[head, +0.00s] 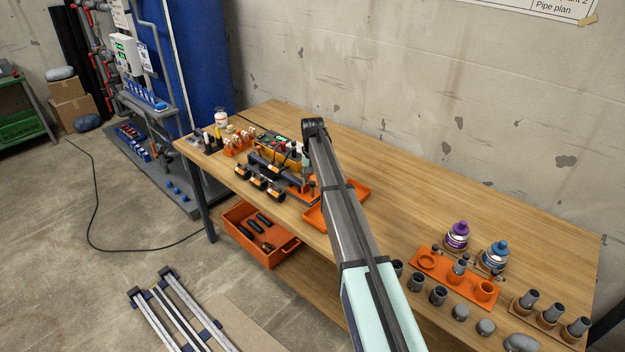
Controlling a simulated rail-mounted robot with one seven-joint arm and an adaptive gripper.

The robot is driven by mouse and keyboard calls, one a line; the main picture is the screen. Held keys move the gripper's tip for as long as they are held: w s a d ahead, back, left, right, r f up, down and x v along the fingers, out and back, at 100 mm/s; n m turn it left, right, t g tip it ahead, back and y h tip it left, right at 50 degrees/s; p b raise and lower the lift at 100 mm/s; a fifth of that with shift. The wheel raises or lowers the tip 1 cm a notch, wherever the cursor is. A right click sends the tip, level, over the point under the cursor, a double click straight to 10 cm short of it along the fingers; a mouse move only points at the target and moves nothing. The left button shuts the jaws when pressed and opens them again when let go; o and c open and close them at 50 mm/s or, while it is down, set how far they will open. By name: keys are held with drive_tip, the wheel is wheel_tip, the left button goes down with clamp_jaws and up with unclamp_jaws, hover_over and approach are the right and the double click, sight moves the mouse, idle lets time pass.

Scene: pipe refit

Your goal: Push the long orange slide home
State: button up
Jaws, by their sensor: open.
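A dark test fixture (262,170) with several black pipe ends stands on the wooden bench left of my arm. It has orange parts along it, and an orange strip (301,193) shows at its right end. This may be the long orange slide, but it is too small to be sure. My arm reaches over the bench from the lower right. My gripper (308,172) points down at the right end of the fixture and is open. Its fingertips are small and partly lost against the fixture, so I cannot tell whether they touch the orange strip.
An orange tray (318,217) lies right of the fixture, partly behind my arm. An orange holder (455,277), purple bottle (457,236), blue bottle (495,255) and grey fittings stand at right. An orange bin (262,234) is below the bench. The bench's back middle is clear.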

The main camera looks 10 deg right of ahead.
sight(298, 179)
drive_tip(key=shift+f, duration=0.15)
clamp_jaws()
drive_tip(key=w+a, duration=0.1)
drive_tip(key=w, duration=0.1)
drive_tip(key=w+a, duration=0.4)
drive_tip(key=shift+w+b, duration=0.1)
drive_tip(key=shift+b, duration=0.3)
drive_tip(key=shift+d, duration=0.1)
unclamp_jaws()
